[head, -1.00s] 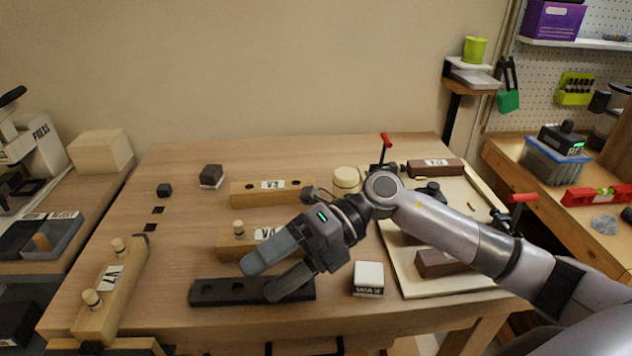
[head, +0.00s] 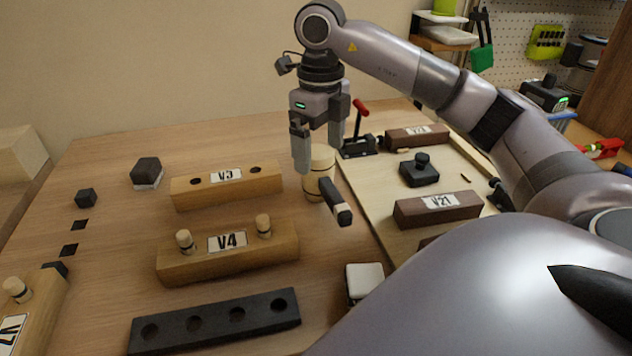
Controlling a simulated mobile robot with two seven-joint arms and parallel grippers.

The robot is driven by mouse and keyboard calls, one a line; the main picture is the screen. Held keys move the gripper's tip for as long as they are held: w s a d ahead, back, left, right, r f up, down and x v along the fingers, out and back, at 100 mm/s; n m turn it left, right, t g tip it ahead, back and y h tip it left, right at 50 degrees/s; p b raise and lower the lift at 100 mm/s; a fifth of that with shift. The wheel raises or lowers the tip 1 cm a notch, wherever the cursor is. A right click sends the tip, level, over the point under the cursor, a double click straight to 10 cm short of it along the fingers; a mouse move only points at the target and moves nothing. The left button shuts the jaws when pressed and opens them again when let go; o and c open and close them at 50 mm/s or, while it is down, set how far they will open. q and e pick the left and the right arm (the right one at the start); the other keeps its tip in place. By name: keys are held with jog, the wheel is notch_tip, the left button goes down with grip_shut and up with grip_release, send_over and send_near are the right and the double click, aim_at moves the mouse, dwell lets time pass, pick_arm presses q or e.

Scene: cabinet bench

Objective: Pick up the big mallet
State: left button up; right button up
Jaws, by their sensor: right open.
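My left gripper is out of view.
Blocks V3 (head: 228,187) and V4 (head: 228,252) lie left of the mallet. A black holed block (head: 215,319) and a white-topped box (head: 364,280) are nearer me. A red-handled clamp (head: 361,140) stands close behind right, beside a pale board (head: 375,205).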

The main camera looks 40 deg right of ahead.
aim_at(318, 175)
jog(key=f, duration=0.7)
jog(key=shift+w+d+f, duration=0.1)
jog(key=shift+w, duration=0.25)
jog(key=c, duration=1.2)
